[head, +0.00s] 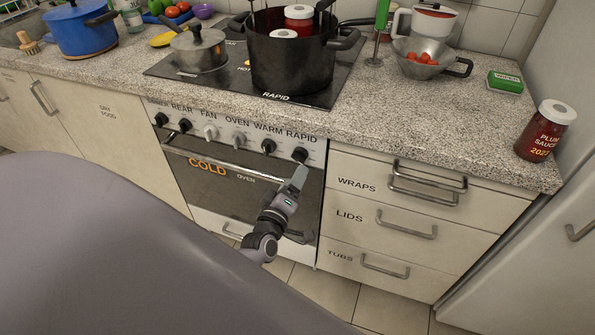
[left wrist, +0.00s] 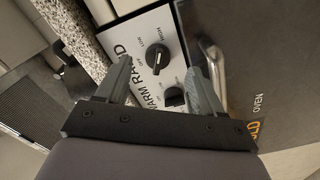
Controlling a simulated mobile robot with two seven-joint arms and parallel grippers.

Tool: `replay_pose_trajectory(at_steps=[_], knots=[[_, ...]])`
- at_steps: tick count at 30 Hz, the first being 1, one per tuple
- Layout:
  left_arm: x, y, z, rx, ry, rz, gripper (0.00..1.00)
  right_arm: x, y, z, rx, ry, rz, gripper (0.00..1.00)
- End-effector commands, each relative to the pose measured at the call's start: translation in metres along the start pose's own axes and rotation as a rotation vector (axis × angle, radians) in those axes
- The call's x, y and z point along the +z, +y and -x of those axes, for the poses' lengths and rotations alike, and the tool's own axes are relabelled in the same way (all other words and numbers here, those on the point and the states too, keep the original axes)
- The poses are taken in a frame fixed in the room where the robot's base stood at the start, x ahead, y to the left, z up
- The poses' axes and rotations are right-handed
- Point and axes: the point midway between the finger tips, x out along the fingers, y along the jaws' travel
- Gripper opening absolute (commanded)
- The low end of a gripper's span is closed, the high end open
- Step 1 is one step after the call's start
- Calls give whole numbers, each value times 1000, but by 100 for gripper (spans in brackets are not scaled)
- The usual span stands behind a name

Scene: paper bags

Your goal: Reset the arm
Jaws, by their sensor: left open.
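My left gripper (head: 298,172) is in front of the oven's control panel (head: 225,130), just below the RAPID knob (head: 300,155). In the left wrist view its two fingers (left wrist: 160,75) are spread apart with nothing held between them. The black RAPID knob (left wrist: 157,58) shows between the fingers in that view, with the WARM knob (left wrist: 173,97) nearer the wrist. Whether a finger touches the knob or panel, I cannot tell. My right gripper is in neither view.
The oven handle (head: 220,160) runs across the front near my gripper. Drawers with protruding handles (head: 428,186) stand to the right. Above, a large black pot (head: 290,68) holding jars sits on the hob. A plum sauce jar (head: 546,132) stands near the counter's right end.

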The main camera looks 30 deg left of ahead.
Motion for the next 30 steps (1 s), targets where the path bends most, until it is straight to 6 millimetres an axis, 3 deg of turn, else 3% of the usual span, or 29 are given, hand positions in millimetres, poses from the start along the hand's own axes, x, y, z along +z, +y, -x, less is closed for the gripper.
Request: replay_pose_trajectory(at_steps=[23, 26, 30], knots=[[4, 0, 14, 0, -25, -32, 67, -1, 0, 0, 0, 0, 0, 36], [18, -2, 35, 0, -116, -153, 67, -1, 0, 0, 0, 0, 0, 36], [50, -6, 89, 10, -336, -449, 67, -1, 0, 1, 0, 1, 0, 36]])
